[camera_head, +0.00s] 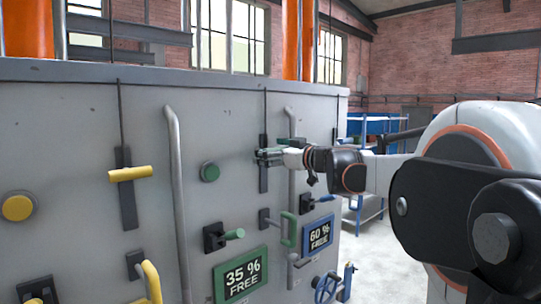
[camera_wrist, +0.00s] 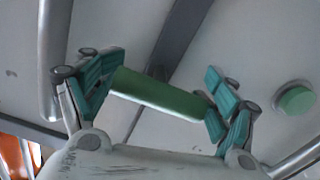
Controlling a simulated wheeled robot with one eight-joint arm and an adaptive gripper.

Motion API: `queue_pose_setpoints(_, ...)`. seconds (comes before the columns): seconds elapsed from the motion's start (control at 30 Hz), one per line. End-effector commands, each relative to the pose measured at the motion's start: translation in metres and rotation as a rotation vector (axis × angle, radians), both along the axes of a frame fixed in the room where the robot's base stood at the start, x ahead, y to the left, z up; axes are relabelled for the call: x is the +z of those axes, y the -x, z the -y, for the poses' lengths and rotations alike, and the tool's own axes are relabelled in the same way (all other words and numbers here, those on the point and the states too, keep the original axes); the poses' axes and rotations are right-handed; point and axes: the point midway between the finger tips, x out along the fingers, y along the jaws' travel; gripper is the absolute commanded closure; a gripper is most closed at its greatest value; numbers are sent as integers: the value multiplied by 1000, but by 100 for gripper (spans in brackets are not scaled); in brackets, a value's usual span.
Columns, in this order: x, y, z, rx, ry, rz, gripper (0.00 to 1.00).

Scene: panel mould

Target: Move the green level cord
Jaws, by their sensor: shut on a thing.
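The green level cord hangs as a thin dark line (camera_head: 265,112) down the grey panel, above a dark upright slot plate (camera_head: 264,180). Its green crossbar handle (camera_wrist: 160,95) lies between my gripper's teal finger pads in the wrist view. My gripper (camera_head: 263,156) is at the slot plate in the head view and covers most of the handle there. The two fingers (camera_wrist: 158,92) are shut on the handle, one at each end. The dark slot runs behind the handle in the wrist view.
A green round button (camera_head: 210,172) sits left of my gripper. Grey upright pipes (camera_head: 176,190) stand out from the panel on both sides. A yellow crossbar (camera_head: 130,173) hangs farther left. Below are a green lever (camera_head: 233,234), a green handle (camera_head: 289,229) and a 35 % sign (camera_head: 241,277).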

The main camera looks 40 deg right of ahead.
Motion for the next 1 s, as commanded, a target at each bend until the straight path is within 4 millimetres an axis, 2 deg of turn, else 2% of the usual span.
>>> queue_pose_setpoints(0.1,4,0,1,-2,-7,5,64)
queue_pose_setpoints(0.13,4,0,1,-2,-8,4,17)
queue_pose_setpoints(0.2,4,0,1,-2,-7,5,1)
queue_pose_setpoints(0.67,4,0,1,0,-3,3,1)
queue_pose_setpoints(0.77,13,0,1,-1,-2,2,1)
queue_pose_setpoints(1.0,55,-1,0,-2,-3,2,1)
